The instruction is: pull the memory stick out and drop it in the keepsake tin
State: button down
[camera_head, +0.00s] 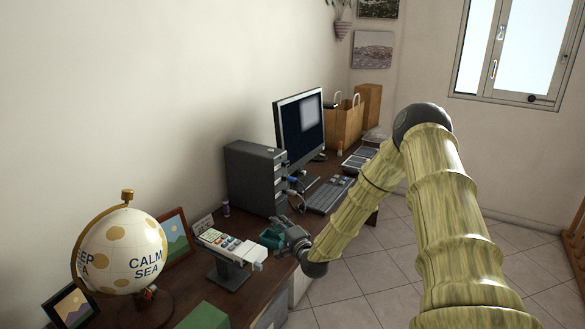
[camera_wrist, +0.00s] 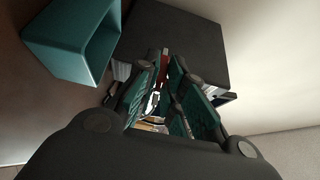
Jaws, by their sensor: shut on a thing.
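My gripper (camera_head: 284,224) is in front of the dark computer tower (camera_head: 252,178), low near the desk. In the wrist view my gripper (camera_wrist: 165,62) has its teal-padded fingers closed at the tips on a small red piece, which looks like the memory stick (camera_wrist: 164,61). The fingers hide most of it. The tower (camera_wrist: 178,35) fills the view behind it; I cannot tell whether the stick still touches the tower. The teal open-topped box, likely the keepsake tin (camera_head: 271,238), stands on the desk just left of my gripper. It also shows at upper left in the wrist view (camera_wrist: 66,58).
A card terminal on a stand (camera_head: 228,246), a globe (camera_head: 122,252), picture frames (camera_head: 174,237) and a green box (camera_head: 205,317) stand toward the near end of the desk. Blue plugs and cables (camera_head: 294,181) stick out of the tower's front. A monitor (camera_head: 301,128) and keyboard (camera_head: 329,194) are beyond.

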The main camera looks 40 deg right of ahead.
jog(key=c, duration=1.4)
grip_release()
jog(key=shift+c, duration=0.2)
jog(key=s+a, duration=0.1)
jog(key=s, duration=1.1)
jog(key=shift+a, duration=0.25)
